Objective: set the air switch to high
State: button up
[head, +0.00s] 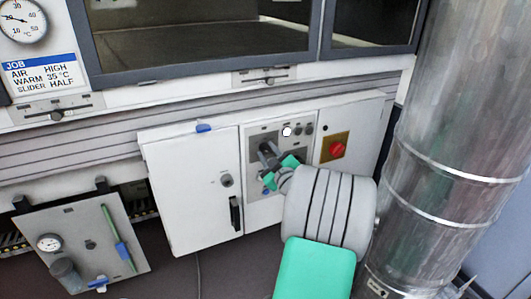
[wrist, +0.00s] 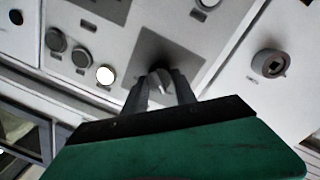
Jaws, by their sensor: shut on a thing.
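The grey control panel (head: 264,131) is set in a white cabinet below the tunnel windows. My gripper (head: 268,158) reaches the panel's middle from the front right. In the wrist view my gripper (wrist: 161,86) is shut on a switch knob (wrist: 160,78), with a pale pointed part showing between the fingers. The knob sits on a darker square plate (wrist: 190,62). The fingers hide most of it, so its setting and label cannot be read. The job sign (head: 40,72) at the upper left reads AIR HIGH, WARM 35 °C, SLIDER HALF.
A lit white button (head: 287,131) and dark round buttons (head: 303,129) lie above the knob. A red knob on a yellow plate (head: 337,148) is to the right. A large metal duct (head: 455,150) stands at right. A round keyed lock (wrist: 275,64) shows in the wrist view.

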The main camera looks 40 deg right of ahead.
jog(key=shift+m, duration=0.3)
grip_shut()
jog(key=m, duration=0.4)
jog(key=m+p, duration=0.1)
jog(key=m, duration=0.4)
jog(key=shift+m+g+y+p, duration=0.3)
jog(key=shift+y+p, duration=0.05)
jog(key=shift+y, duration=0.05)
jog(key=m+p, duration=0.1)
jog(key=m, duration=0.3)
jog(key=shift+y+p, duration=0.3)
jog(key=shift+p, duration=0.1)
jog(key=shift+m+y+p, duration=0.3)
jog(key=shift+m+p, duration=0.9)
jog(key=shift+m, duration=1.2)
jog(key=shift+a, duration=0.1)
jog(key=o, duration=1)
grip_release()
jog(key=shift+w, duration=0.1)
jog(key=shift+o, duration=0.7)
jog(key=shift+d, duration=0.2)
